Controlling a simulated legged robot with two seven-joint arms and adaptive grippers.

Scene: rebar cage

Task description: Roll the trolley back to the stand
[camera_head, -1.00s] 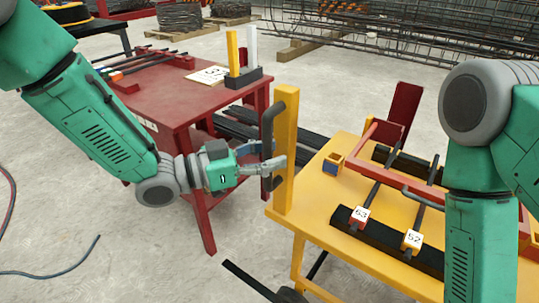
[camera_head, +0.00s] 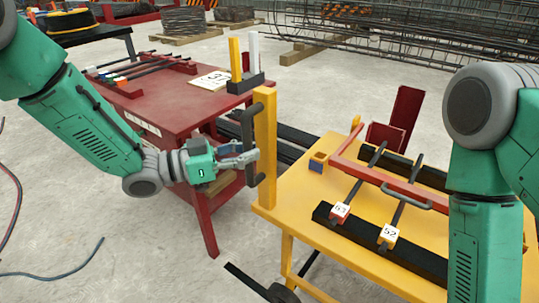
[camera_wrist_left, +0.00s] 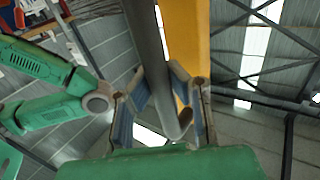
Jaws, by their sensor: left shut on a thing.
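The yellow trolley (camera_head: 300,232) stands at the right in the head view, with an upright yellow post (camera_head: 266,150) at its left corner. A dark handle (camera_head: 270,110) is fixed to the post. My left gripper (camera_head: 250,163) is shut on the handle; the left wrist view shows the handle bar (camera_wrist_left: 147,38) running between the fingers, beside the yellow post (camera_wrist_left: 187,40). A red table (camera_head: 165,100), possibly the stand, is at the left behind my left arm. My right arm shows at the right edge; its gripper is out of view.
The trolley carries a red frame (camera_head: 396,182), dark bars and tags reading 53 (camera_head: 340,210) and 52 (camera_head: 389,233). Dark beams (camera_head: 290,150) lie behind, between table and trolley. A cable (camera_head: 60,271) lies on the floor at left. Rebar cages (camera_head: 420,45) fill the back.

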